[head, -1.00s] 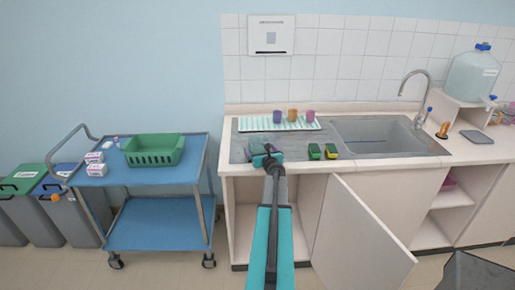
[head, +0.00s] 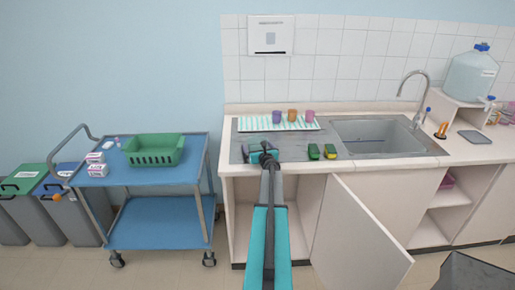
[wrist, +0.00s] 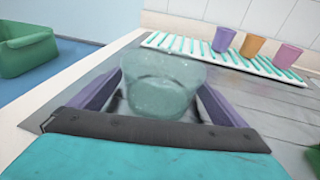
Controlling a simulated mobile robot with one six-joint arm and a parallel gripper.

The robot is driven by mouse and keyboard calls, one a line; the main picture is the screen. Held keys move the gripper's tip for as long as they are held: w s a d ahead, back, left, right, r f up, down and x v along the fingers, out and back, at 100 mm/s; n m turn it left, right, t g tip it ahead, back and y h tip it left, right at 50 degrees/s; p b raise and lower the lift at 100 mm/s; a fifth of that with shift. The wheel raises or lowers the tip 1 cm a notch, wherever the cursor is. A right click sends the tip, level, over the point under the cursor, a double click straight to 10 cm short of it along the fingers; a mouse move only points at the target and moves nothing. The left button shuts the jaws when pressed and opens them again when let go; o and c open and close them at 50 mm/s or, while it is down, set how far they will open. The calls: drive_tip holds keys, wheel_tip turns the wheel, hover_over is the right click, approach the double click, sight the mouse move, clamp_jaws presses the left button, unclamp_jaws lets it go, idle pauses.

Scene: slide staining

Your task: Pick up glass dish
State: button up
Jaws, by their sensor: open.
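The glass dish (wrist: 163,88) is a clear, greenish round dish in the middle of the wrist view, on the grey metal drainboard. My gripper (wrist: 160,80) is open, with one purple finger to the left of the dish and the other to its right. The fingers flank the dish; I cannot tell whether they touch it. In the head view my gripper (head: 262,152) is low over the left part of the drainboard, and it mostly hides the dish there.
A striped mat (head: 250,124) with purple, orange and pink cups lies behind on the drainboard (head: 290,145). A cabinet door (head: 358,235) stands open below. A blue trolley (head: 150,175) with a green basket (head: 153,150) stands left.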

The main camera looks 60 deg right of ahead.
sight(255, 137)
idle(0.4)
drive_tip(key=c, duration=1.3)
drive_tip(key=shift+r, duration=0.25)
drive_tip(key=shift+r, duration=1.65)
drive_tip(key=shift+s+a+f+b, duration=0.1)
drive_tip(key=shift+s+b, duration=0.2)
drive_tip(key=shift+s, duration=0.2)
drive_tip(key=shift+s+a+b, duration=0.1)
drive_tip(key=shift+s+b, duration=0.25)
drive_tip(key=shift+s, duration=0.8)
drive_tip(key=shift+s+a+r+b, duration=0.25)
drive_tip(key=shift+s+b, duration=0.3)
drive_tip(key=shift+s, duration=1.5)
drive_tip(key=shift+s+a+r+b, duration=0.2)
drive_tip(key=shift+s+b, duration=0.35)
drive_tip(key=shift+s, duration=1.55)
drive_tip(key=shift+s+a+r+b, duration=0.25)
drive_tip(key=shift+s+b, duration=0.3)
drive_tip(key=shift+s, duration=1.5)
drive_tip(key=shift+s, duration=0.1)
